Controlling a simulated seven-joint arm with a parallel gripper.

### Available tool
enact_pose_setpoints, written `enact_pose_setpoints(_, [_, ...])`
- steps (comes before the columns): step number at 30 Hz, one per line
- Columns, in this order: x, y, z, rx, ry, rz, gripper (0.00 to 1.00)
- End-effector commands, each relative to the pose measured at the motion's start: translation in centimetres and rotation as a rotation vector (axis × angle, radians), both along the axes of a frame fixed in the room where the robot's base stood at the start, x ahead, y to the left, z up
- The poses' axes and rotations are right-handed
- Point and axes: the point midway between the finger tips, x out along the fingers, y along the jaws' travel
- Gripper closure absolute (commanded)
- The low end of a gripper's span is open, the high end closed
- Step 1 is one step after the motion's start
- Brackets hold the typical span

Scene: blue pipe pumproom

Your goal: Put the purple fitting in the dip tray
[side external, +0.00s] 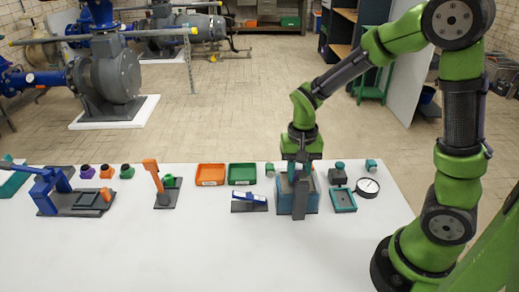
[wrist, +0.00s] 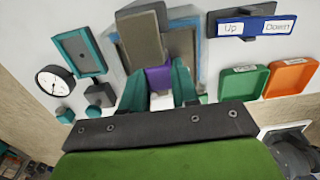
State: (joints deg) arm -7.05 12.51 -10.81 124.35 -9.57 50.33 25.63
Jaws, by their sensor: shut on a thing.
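A small purple fitting (side external: 87,171) with a dark top stands at the far left of the white table, well away from my gripper (side external: 300,172). In the wrist view my gripper (wrist: 160,88) has its teal fingers shut on a purple block (wrist: 158,77), which touches a grey panel at a blue-and-grey box (side external: 284,193). I cannot tell whether the block is part of the box. No tray is clearly marked as the dip tray.
Orange (side external: 106,172) and green (side external: 126,171) fittings stand beside the purple one. A blue lever device (side external: 50,190), an orange-armed stand (side external: 153,178), an up/down switch (side external: 249,203) and a round gauge (side external: 367,187) are on the table. The front of the table is clear.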

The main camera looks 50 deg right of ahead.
Motion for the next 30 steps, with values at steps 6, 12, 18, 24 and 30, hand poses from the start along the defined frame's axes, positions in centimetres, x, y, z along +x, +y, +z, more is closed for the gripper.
enact_pose_setpoints(6, [0.0,0.0,0.0,0.000,-0.001,0.000,1.00])
enact_pose_setpoints(12, [0.0,0.0,-0.3,0.000,0.000,0.001,0.62])
enact_pose_setpoints(18, [0.0,0.0,-0.3,0.000,0.000,0.001,0.45])
enact_pose_setpoints(24, [0.0,0.0,-0.2,0.000,-0.001,0.001,0.45])
enact_pose_setpoints(30, [0.1,0.0,2.1,0.001,-0.006,0.002,0.45])
